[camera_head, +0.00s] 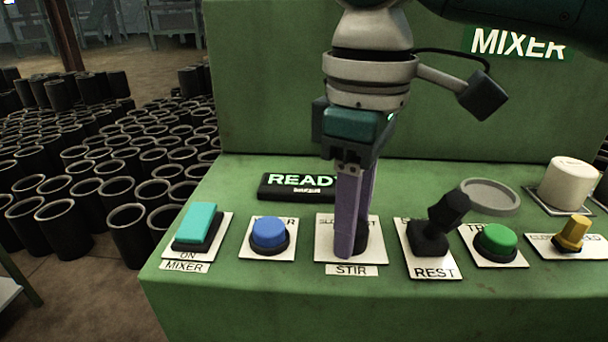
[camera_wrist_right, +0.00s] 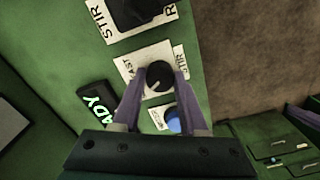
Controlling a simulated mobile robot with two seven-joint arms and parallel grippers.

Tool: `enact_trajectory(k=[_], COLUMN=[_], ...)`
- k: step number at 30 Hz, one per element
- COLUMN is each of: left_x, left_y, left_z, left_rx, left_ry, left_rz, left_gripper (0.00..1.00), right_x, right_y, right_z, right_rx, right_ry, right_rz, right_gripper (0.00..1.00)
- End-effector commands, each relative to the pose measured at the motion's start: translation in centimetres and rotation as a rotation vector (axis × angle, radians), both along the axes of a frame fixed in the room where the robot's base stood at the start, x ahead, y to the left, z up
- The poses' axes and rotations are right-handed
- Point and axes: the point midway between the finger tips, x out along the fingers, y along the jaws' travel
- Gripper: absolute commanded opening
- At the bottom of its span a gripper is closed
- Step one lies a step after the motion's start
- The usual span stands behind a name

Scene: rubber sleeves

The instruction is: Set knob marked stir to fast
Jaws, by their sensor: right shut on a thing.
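The stir knob (camera_wrist_right: 160,76) is black and round with a light pointer line. It sits on a white plate (camera_head: 325,239) marked STIR. My right gripper (camera_head: 353,250) points down over the plate and hides most of the knob in the head view. In the right wrist view its two purple fingers (camera_wrist_right: 160,78) are shut on the knob, one on each side. The slow marking is hidden in that view. My left gripper is not clearly in view.
Left of the knob are a blue button (camera_head: 268,233) and a teal switch (camera_head: 197,224). To its right are a black lever (camera_head: 437,222), a green button (camera_head: 495,240) and a yellow knob (camera_head: 572,233). A lit READY display (camera_head: 298,187) lies behind. Black sleeves stand on the floor at left.

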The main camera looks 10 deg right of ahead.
Motion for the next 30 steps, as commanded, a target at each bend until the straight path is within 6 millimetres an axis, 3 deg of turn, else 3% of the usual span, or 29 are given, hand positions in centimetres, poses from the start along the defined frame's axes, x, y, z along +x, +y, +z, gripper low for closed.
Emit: enact_trajectory(k=[15,30], left_x=[0.0,0.0], left_y=[-0.1,0.2], left_z=[8.7,12.9], left_rx=[-0.003,0.007], left_ry=[-0.001,-0.001], left_rz=[0.002,-0.004], left_gripper=[0.00,0.00], right_x=[-0.2,-0.1], right_y=[0.1,0.1], right_z=[0.7,0.3], right_rx=[0.000,0.000], right_ry=[0.007,0.005], right_rz=[-0.410,-0.835], right_gripper=[0.00,0.00])
